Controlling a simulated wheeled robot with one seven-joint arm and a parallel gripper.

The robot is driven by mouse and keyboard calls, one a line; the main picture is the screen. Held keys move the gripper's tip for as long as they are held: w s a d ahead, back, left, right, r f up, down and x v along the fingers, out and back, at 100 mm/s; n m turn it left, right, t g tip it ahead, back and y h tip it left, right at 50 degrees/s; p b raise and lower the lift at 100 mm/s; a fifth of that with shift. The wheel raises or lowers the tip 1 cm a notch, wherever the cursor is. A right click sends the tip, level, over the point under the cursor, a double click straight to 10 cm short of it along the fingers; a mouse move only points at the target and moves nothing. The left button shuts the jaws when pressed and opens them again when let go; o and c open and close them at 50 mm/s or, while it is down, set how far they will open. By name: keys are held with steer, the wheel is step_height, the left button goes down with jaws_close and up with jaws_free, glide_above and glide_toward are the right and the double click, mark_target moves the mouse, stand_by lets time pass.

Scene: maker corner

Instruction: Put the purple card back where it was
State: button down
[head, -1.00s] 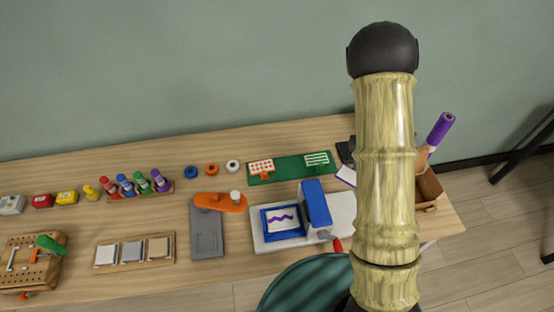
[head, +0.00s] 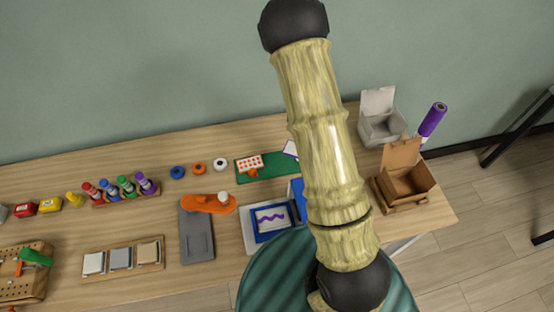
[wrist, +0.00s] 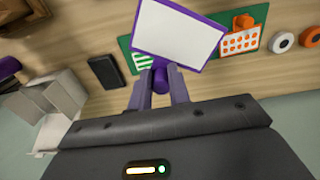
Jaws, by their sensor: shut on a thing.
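In the wrist view my gripper (wrist: 160,82) is shut on the purple knob of the purple card, a white card (wrist: 178,32) with a purple border. The card is held above the green board (wrist: 257,14) and covers part of it. In the head view a corner of the purple card (head: 290,149) shows beside my arm, which hides the gripper. The green board (head: 285,168) lies at the back of the table.
A grey open box (head: 381,127) and a brown open box (head: 406,183) stand at the right, near a purple roll (head: 432,120). Tape rolls (head: 220,164) lie left of the board. A black flat object (wrist: 106,72) lies near it. The blue-framed press (head: 271,218) is in front.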

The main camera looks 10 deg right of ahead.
steer(key=shift+a, duration=0.1)
